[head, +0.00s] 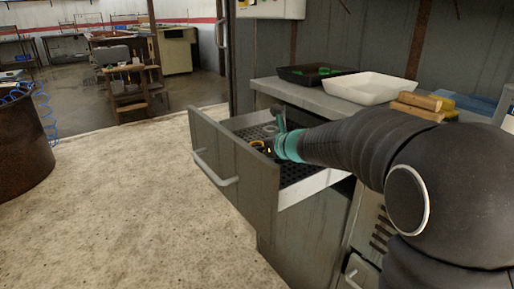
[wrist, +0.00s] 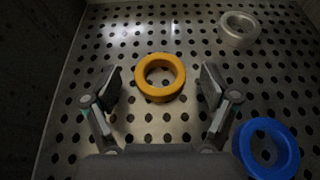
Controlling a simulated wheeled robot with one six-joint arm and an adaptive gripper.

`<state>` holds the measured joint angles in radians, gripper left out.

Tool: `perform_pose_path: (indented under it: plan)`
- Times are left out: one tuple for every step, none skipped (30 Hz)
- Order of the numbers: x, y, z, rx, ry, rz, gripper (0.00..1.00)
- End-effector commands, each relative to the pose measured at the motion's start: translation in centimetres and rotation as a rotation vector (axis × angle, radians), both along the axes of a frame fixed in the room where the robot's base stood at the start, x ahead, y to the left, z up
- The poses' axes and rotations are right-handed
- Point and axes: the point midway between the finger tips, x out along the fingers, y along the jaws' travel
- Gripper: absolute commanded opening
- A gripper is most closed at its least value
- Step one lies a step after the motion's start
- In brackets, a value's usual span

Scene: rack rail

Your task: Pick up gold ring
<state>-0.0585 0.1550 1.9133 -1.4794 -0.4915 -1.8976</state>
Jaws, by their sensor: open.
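The gold ring (wrist: 160,77) lies flat on the perforated bottom of an open drawer. In the wrist view it sits between my gripper's two fingers (wrist: 158,84), with a gap to each side. My gripper is open and empty. In the head view my arm reaches down into the drawer (head: 213,155), and a gold ring (head: 257,145) shows close to the gripper. The fingertips are mostly hidden in the head view.
A blue ring (wrist: 267,148) lies at the lower right of the wrist view, close to my right finger. A clear or silver ring (wrist: 239,28) lies farther back right. A black tray (head: 312,74) and a white tray (head: 372,88) stand on the counter above.

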Motion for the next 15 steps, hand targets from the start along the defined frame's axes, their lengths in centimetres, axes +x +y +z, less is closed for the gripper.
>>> perform_pose_path:
  plan:
    - [-0.01, -0.01, 0.0, 0.0, 0.0, 0.0, 0.8]
    - [-0.01, -0.01, 0.0, 0.0, 0.0, 0.0, 0.73]
    - [-0.02, -0.01, 0.01, 0.0, 0.0, 0.0, 0.63]
    - [-0.02, 0.0, 0.01, 0.0, 0.0, 0.0, 0.55]
    - [-0.02, -0.01, 0.01, 0.0, 0.0, 0.0, 0.48]
    - [-0.03, -0.01, 0.01, 0.0, 0.0, 0.0, 0.38]
    - [-0.03, -0.01, 0.01, 0.0, 0.0, 0.0, 0.3]
    - [-0.03, -0.01, 0.01, 0.0, 0.0, 0.0, 0.23]
    - [-0.03, -0.01, 0.01, 0.0, 0.0, 0.0, 0.21]
    - [-0.03, -0.01, 0.03, 0.0, 0.0, 0.0, 0.21]
    - [-0.03, -0.01, 0.03, 0.0, 0.0, 0.0, 0.21]
    - [-0.03, -0.01, 0.03, 0.0, 0.0, 0.0, 0.21]
    - [-0.03, -0.01, 0.03, 0.0, 0.0, 0.0, 0.21]
    - [-0.03, -0.01, 0.03, 0.0, 0.0, 0.0, 0.21]
    - [-0.03, -0.01, 0.04, 0.0, 0.0, 0.0, 0.21]
